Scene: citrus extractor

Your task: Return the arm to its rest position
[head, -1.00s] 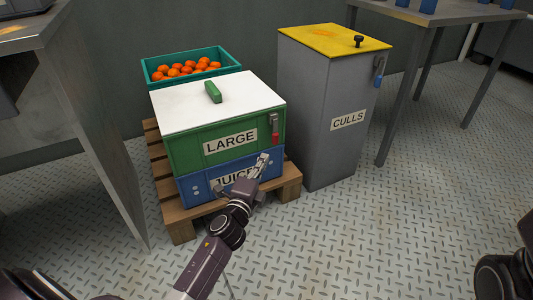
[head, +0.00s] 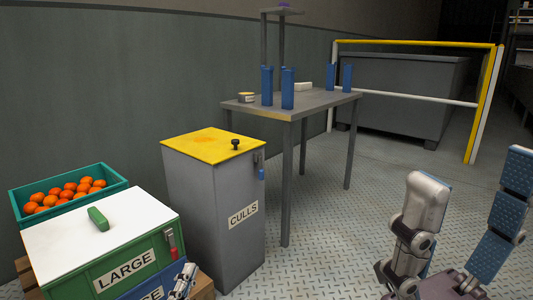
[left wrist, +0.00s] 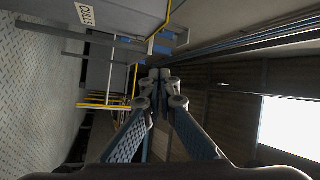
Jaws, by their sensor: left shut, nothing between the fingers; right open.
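My right gripper (head: 473,170) stands large at the right of the head view, fingers pointing up and spread wide apart, empty. Most of the left arm is out of the head view.
The green LARGE crate (head: 125,267) with a white lid stands beside the grey CULLS bin (head: 215,215). A teal crate (head: 118,180) holds oranges. Yellow railing (head: 415,43) stands behind. Floor at centre right is clear.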

